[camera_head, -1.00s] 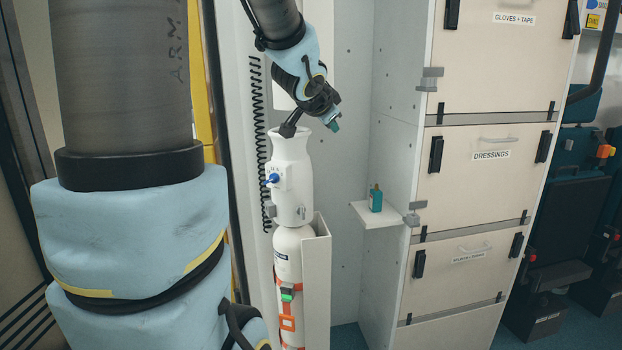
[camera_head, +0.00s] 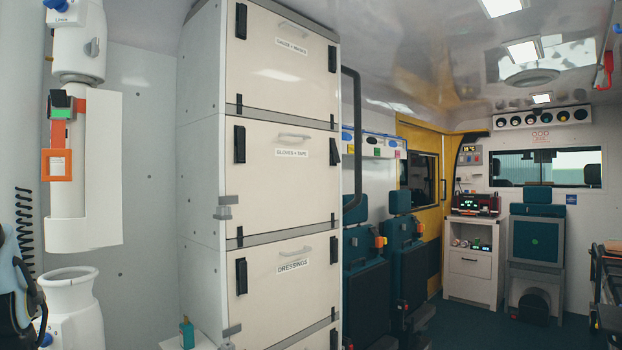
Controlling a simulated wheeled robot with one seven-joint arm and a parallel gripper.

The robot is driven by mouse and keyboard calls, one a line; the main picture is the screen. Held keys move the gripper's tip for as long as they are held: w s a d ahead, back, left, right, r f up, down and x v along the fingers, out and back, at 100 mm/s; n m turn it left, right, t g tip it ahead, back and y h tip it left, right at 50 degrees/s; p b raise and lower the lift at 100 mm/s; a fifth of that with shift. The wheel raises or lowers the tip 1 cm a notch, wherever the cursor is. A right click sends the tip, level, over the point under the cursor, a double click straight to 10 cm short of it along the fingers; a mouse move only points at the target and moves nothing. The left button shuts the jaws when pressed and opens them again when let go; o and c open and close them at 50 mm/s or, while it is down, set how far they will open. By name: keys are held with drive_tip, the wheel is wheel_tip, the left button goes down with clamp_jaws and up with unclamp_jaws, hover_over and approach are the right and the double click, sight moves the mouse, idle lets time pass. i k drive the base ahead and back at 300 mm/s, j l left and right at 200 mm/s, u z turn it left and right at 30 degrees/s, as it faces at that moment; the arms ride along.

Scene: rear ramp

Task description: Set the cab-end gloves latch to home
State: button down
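The gloves + tape drawer front (camera_head: 290,180) is in the tall cream cabinet at the middle left and looks closed. Its right-hand latch (camera_head: 335,152), on the side nearer the cab wall, is a black handle near the drawer's right edge. It looks close to upright, perhaps slightly tilted; it is too small to tell its exact angle. The drawer's left-hand latch (camera_head: 239,144) is black and upright. Part of my blue and black arm shows at the lower left edge, left of the cabinet and well apart from both latches. My gripper's fingers are not visible.
The gauze drawer (camera_head: 285,70) is above and the dressings drawer (camera_head: 285,280) below. A dark grab rail (camera_head: 355,140) runs just right of the cabinet. Oxygen cylinders (camera_head: 68,180) stand left. A small shelf bottle (camera_head: 187,332) is at the cabinet's foot. Teal seats (camera_head: 365,260) stand beyond.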

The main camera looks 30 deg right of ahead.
sight(336, 156)
drive_tip(key=l+u, duration=0.2)
drive_tip(key=l, duration=0.95)
drive_tip(key=l+u, duration=0.2)
drive_tip(key=l, duration=1)
drive_tip(key=l+u, duration=0.2)
drive_tip(key=l, duration=0.95)
drive_tip(key=k, duration=0.05)
